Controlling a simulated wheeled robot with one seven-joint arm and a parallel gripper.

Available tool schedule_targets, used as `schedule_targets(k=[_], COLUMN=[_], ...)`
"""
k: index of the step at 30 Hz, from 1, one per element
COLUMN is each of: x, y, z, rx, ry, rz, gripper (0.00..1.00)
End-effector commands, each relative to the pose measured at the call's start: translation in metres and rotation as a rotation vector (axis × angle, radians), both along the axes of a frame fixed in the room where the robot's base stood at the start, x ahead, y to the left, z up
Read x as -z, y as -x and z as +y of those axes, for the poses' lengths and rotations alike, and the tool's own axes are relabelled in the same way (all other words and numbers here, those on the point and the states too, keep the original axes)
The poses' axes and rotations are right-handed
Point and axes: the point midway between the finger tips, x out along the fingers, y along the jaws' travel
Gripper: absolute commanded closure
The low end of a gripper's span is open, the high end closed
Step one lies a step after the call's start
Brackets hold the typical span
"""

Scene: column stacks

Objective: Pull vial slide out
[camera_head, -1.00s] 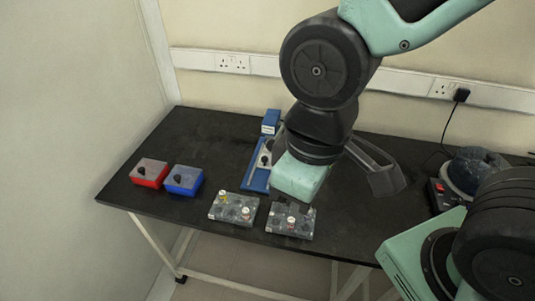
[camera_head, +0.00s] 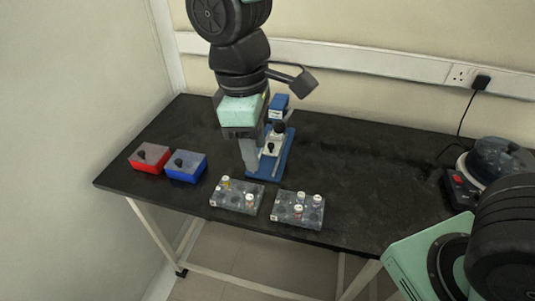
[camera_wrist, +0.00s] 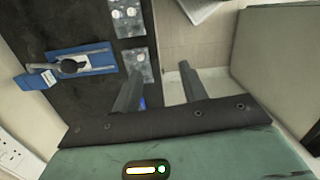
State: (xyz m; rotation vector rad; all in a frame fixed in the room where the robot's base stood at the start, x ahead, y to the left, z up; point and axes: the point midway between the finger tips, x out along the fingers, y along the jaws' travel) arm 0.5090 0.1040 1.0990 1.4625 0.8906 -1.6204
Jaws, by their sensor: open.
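The blue slide device (camera_head: 285,160) stands on the black bench, with a pale grey carriage, a black knob (camera_head: 270,149) and a blue block (camera_head: 278,104) at its far end. In the wrist view the device (camera_wrist: 95,60) lies left of my fingers, with its black knob (camera_wrist: 70,66) and a pale rod. My gripper (camera_head: 250,160) is just left of the device in the head view, fingers pointing down. In the wrist view my gripper (camera_wrist: 161,72) is open, with nothing between its fingers. A vial on the carriage cannot be made out.
A red box (camera_head: 150,157) and a blue box (camera_head: 186,167) stand left. A round-lidded machine (camera_head: 497,163) stands right. The bench's middle right is clear.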

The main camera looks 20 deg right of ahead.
Motion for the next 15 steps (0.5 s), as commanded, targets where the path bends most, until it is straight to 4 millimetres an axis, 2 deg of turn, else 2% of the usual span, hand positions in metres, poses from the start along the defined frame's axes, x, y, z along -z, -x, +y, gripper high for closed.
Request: schedule_targets(k=[1,9,12,15], x=[0.029,0.095,0.111,0.118], y=[-0.027,-0.153,-0.188,-0.211], z=[0.006,0.010,0.010,0.013], rx=[-0.071,-0.426,-0.525,-0.594], ry=[0.040,0.353,0.483,0.589], rz=[0.007,0.039,0.057,0.074], gripper=[0.57,0.57,0.57,0.57])
